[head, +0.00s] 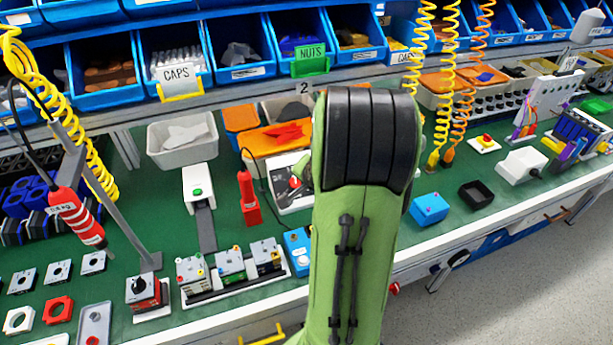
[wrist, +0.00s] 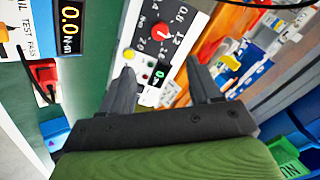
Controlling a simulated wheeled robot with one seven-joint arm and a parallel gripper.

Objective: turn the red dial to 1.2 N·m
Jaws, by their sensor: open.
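In the head view the red dial (head: 295,183) shows on the white box (head: 285,202), just left of my green arm, which hides part of the box. My gripper (wrist: 162,74) is open and empty in the wrist view. Its two fingers spread toward the panel, short of the dial in the picture, and I see no contact. In the head view my gripper is hidden behind my arm.
A display (wrist: 71,28) reads 0.0 N·m. A yellow button (wrist: 129,54) and a green one lie below the dial. A red tool (head: 249,197) stands left of the box, an orange bin (head: 262,142) behind it. Blue bins line the shelf above.

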